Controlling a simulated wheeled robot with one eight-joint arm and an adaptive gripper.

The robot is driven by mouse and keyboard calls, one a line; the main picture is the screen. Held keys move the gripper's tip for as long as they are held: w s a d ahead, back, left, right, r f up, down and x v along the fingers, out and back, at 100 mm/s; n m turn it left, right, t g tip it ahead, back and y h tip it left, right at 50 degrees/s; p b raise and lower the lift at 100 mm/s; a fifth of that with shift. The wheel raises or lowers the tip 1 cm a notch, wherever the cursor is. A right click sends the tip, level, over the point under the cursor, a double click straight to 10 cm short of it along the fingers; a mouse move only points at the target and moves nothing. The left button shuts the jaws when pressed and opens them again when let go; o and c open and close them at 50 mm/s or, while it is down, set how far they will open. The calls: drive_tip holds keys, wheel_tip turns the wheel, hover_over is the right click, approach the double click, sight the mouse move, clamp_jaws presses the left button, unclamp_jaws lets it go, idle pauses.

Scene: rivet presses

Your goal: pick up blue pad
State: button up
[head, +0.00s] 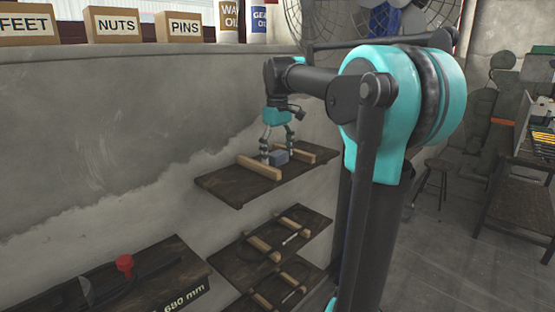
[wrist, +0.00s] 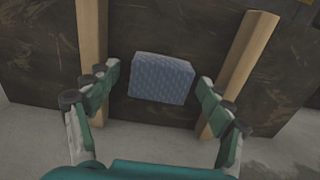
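The blue pad (wrist: 162,78) is a small blue-grey block. It lies on a dark wooden shelf (wrist: 45,50) between two wooden strips, the left strip (wrist: 92,45) and the right strip (wrist: 240,70). The pad also shows in the head view (head: 279,157), on the top shelf (head: 228,188). My gripper (head: 276,154) reaches down over this shelf. In the wrist view my gripper (wrist: 159,85) is open, with one finger on each side of the pad and a visible gap to it on both sides. Whether the fingertips touch the shelf cannot be told.
Two lower shelves (head: 248,258) with strips and tools stand below the top shelf. A bench with a red knob (head: 125,264) is at lower left. Boxes marked NUTS (head: 112,25) and PINS (head: 180,27) stand on the wall ledge. A stool (head: 437,168) stands at right.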

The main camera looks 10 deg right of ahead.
sight(277, 153)
drive_tip(key=c, duration=1.1)
drive_tip(key=shift+r, duration=0.1)
wheel_tip(277, 153, up, 10)
drive_tip(key=shift+f, duration=0.1)
